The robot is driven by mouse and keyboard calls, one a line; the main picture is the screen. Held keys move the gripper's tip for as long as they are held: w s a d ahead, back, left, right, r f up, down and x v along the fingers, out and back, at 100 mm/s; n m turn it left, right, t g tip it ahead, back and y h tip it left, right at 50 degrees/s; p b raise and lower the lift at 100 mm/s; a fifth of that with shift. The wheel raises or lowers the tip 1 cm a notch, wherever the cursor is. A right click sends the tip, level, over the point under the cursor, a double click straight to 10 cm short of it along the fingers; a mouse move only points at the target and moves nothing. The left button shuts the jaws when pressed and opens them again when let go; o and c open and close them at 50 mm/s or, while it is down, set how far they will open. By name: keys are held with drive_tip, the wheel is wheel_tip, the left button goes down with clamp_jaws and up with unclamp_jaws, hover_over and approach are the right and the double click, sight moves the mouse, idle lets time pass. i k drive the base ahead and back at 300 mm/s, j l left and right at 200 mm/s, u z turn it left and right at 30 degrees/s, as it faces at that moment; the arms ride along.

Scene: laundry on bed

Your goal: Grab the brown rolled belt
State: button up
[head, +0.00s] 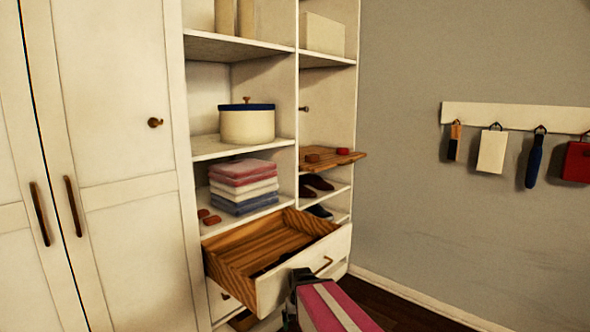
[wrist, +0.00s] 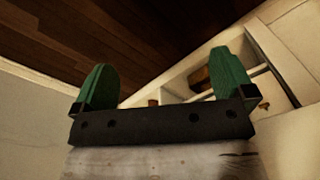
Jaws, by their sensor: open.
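I cannot tell for sure which item is the brown rolled belt. Small brown items on the pulled-out wooden board (head: 335,164) include a flat brown one (head: 312,157) beside a red one (head: 343,151). Two small reddish-brown items (head: 208,217) lie on the shelf left of the folded towels. My gripper (head: 303,281) is by the front of the open drawer, below and apart from these items. In the wrist view my gripper (wrist: 168,60) has its green fingers spread, with nothing held between them. A brown block-like thing (wrist: 201,78) shows behind the right finger, partly hidden.
The open wooden drawer (head: 237,270) juts out, with a dark item inside. Folded towels (head: 243,184) and a round box (head: 247,126) stand on shelves above. Shoes (head: 317,183) sit at right. Closed cabinet doors (head: 110,80) are at left; a hook rail (head: 515,117) is on the wall.

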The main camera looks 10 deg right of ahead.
sight(310, 157)
drive_tip(key=i+l, duration=0.15)
drive_tip(key=l, duration=0.25)
drive_tip(key=i+l+z, duration=0.1)
drive_tip(key=l, duration=0.3)
drive_tip(key=i+l+z, duration=0.1)
drive_tip(key=l, duration=0.3)
drive_tip(key=i+l, duration=0.2)
drive_tip(key=l, duration=0.2)
drive_tip(key=i+l+z, duration=0.1)
drive_tip(key=l, duration=0.3)
drive_tip(key=i, duration=0.1)
